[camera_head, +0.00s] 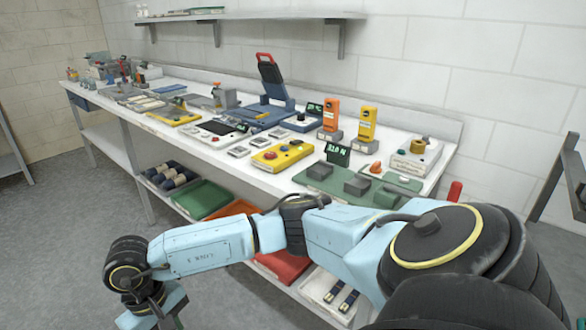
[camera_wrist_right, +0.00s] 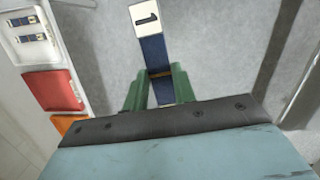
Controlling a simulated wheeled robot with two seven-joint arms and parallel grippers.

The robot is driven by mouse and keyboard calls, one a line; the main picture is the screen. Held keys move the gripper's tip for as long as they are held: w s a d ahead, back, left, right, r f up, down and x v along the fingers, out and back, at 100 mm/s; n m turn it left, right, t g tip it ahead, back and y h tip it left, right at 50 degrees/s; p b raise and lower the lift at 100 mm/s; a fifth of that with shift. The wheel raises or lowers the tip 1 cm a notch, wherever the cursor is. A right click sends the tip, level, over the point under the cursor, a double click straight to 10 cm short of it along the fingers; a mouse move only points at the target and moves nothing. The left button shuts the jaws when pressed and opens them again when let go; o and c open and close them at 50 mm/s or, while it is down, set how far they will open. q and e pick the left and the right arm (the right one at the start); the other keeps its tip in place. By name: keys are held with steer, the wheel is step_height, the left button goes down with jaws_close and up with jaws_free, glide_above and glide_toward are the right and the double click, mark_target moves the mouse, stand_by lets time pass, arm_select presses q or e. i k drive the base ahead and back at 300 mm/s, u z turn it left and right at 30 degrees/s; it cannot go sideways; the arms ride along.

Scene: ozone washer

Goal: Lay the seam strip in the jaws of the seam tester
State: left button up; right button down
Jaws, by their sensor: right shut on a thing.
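My right gripper (camera_wrist_right: 158,86) is shut on a dark blue seam strip (camera_wrist_right: 154,52) with a white end label marked 1. The strip sticks out beyond the green fingers, over the grey floor. In the head view my right arm reaches across to the lower left, with its hand cut off by the bottom edge; the strip is not visible there. What looks like the seam tester (camera_head: 322,178) is a green base with grey jaw blocks (camera_head: 357,185) and a small display (camera_head: 338,154), on the bench's near right end. Its jaws look empty. My left gripper is not in view.
The white bench (camera_head: 255,182) carries several instruments, including a yellow box (camera_head: 283,155) and orange and yellow handhelds. On the lower shelf are green and red trays and a white tray (camera_wrist_right: 18,50) with two strips. Open floor lies in front.

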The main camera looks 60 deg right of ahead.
mark_target(339, 177)
steer(key=i, duration=1.65)
steer(key=z, duration=2.75)
